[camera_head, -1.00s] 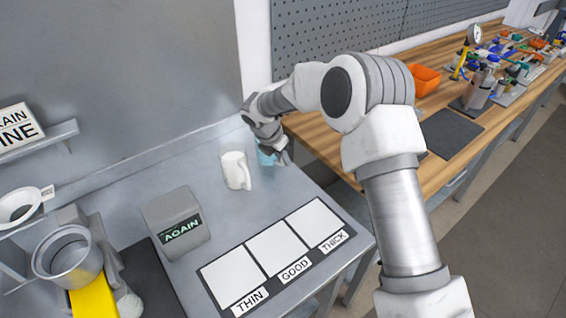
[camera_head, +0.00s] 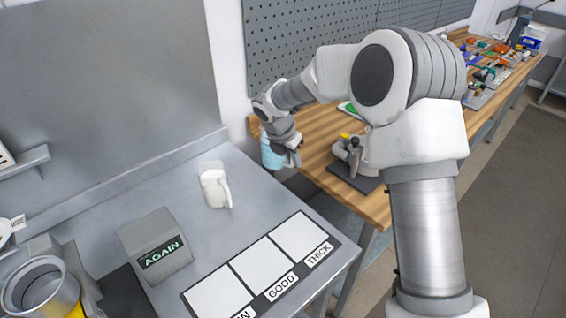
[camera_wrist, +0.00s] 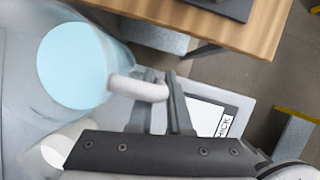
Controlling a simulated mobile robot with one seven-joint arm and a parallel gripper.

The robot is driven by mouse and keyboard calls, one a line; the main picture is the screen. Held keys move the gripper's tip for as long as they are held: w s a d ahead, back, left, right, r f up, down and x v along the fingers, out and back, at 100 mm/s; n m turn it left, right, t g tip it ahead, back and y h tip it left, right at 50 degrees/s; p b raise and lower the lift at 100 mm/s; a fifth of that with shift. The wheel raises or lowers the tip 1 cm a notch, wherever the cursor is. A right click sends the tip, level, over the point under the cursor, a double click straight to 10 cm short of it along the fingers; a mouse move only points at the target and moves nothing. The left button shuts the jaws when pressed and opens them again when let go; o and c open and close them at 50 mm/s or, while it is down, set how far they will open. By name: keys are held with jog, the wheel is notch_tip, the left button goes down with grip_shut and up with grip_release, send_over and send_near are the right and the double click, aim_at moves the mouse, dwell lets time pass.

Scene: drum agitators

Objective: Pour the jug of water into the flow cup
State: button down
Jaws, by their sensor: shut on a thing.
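My gripper (camera_head: 291,160) is shut on the handle of a light-blue jug (camera_head: 270,154), which hangs near the right back corner of the grey bench. In the wrist view the jug's round light-blue face (camera_wrist: 72,66) fills the upper left. Its white handle (camera_wrist: 135,88) runs between my fingers (camera_wrist: 160,100). A white mug-like jug (camera_head: 215,188) stands upright on the bench, left of my gripper. At the far left edge, a pale cup beside a "WIDE" label (camera_head: 17,222) is mostly cut off; I cannot tell if it is the flow cup. A metal can (camera_head: 38,286) stands below it.
A grey "AGAIN" block (camera_head: 155,247) stands mid-bench, with a board of white squares (camera_head: 258,268) to its right. A wooden bench (camera_head: 325,150) with tools lies at the right. A wall shelf (camera_head: 25,163) is at the left. Bench surface between the white jug and the back wall is clear.

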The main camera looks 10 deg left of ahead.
jog(key=s+d+f+m+g, duration=0.2)
jog(key=s+d+m, duration=0.3)
jog(key=m, duration=0.5)
jog(key=s+d+f+m+g+y, duration=0.1)
jog(key=s+d+f+m+g, duration=0.1)
jog(key=d+m, duration=0.6)
jog(key=s+d+f+m+g+y, duration=0.1)
jog(key=s+d+m+g, duration=0.3)
jog(key=m, duration=0.7)
jog(key=s+d+f, duration=0.1)
jog(key=s+d, duration=0.1)
jog(key=s, duration=0.1)
jog(key=shift+s+d+f+m, duration=0.2)
jog(key=shift+s+m, duration=0.1)
jog(key=shift+m, duration=0.1)
jog(key=shift+s, duration=0.1)
